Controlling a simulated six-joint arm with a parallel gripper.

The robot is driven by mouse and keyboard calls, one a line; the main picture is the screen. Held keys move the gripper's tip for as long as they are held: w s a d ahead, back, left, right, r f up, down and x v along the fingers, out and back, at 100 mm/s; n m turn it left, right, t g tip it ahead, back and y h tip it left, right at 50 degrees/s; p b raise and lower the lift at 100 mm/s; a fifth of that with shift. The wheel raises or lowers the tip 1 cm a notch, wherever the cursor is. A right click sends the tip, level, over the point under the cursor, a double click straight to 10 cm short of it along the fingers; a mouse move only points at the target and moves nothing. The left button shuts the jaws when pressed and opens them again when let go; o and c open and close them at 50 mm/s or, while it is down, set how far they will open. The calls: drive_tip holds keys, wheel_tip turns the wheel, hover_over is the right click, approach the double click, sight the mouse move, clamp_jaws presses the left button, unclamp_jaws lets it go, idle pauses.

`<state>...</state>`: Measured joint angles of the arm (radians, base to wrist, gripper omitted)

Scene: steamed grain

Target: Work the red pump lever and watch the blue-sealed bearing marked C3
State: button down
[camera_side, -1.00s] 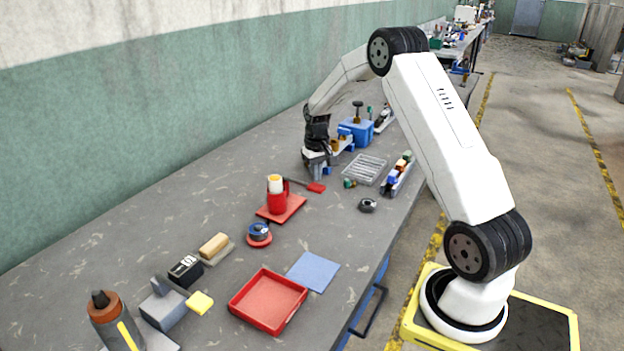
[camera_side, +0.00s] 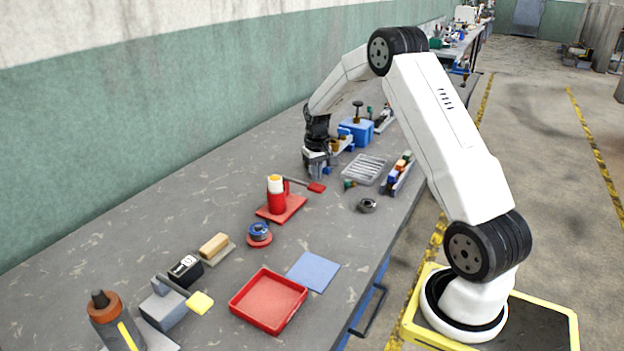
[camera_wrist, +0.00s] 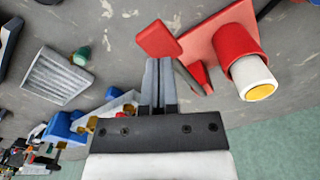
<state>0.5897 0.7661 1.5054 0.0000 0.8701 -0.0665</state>
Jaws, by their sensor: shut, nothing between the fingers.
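The red pump (camera_side: 277,200), with a white and yellow top, stands on a red base plate (camera_side: 290,211). Its red lever paddle (camera_side: 317,187) sticks out to the right on a thin arm; the paddle also shows in the wrist view (camera_wrist: 158,40). My gripper (camera_side: 318,176) is shut and empty, behind and close to the paddle. In the wrist view its fingertips (camera_wrist: 160,62) appear just below the paddle; I cannot tell whether they touch. A blue-faced round bearing (camera_side: 259,230) sits on a red round base left of the pump. No C3 mark is legible.
A grey slotted tray (camera_side: 365,169), a dark ring (camera_side: 367,205) and a rack of coloured blocks (camera_side: 397,174) lie to the right. A blue box (camera_side: 356,131) stands behind. A red tray (camera_side: 268,301) and a blue mat (camera_side: 313,271) lie in front.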

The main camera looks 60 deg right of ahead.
sight(317, 186)
drive_tip(key=shift+f, duration=0.15)
idle(0.4)
drive_tip(key=shift+f, duration=2.55)
drive_tip(key=shift+r, duration=3.85)
wheel_tip(317, 186, up, 4)
drive_tip(key=shift+r, duration=0.15)
drive_tip(key=shift+f, duration=0.2)
drive_tip(key=shift+f, duration=3.1)
